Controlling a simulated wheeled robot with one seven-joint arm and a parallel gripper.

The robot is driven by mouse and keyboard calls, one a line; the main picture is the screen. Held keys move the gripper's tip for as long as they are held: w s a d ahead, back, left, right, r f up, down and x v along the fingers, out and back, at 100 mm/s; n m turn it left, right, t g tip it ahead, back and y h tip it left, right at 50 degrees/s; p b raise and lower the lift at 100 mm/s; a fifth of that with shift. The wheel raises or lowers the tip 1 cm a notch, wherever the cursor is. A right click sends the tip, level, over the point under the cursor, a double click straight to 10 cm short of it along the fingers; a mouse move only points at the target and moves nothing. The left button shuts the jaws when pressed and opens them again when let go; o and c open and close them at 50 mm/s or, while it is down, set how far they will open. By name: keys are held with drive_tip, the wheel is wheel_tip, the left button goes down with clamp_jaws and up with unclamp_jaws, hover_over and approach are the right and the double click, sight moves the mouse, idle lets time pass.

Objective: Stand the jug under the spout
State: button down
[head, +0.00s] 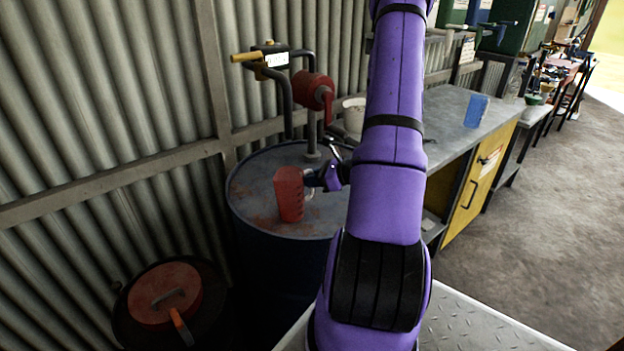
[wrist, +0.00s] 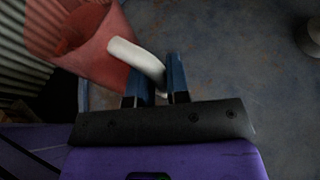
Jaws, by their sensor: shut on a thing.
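The red jug (head: 288,193) is upright over the top of the dark blue drum (head: 255,195); I cannot tell whether its base touches. In the wrist view the jug (wrist: 75,45) is at the upper left, with its pale handle (wrist: 138,60) running down between my fingers. My gripper (head: 314,182), also in the wrist view (wrist: 157,78), is shut on the handle, to the right of the jug. A red pump (head: 311,90) with a down-turned red spout (head: 328,108) stands above the drum, behind and above the jug.
A yellow-ended pipe (head: 245,57) and small meter (head: 275,58) are left of the pump. A pale bucket (head: 353,115) stands behind my arm. A grey workbench (head: 450,115) holds a blue container (head: 477,111). A red-lidded bin (head: 165,295) is lower left; corrugated wall behind.

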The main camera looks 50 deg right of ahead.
drive_tip(key=shift+f, duration=0.1)
drive_tip(key=c, duration=1.1)
unclamp_jaws()
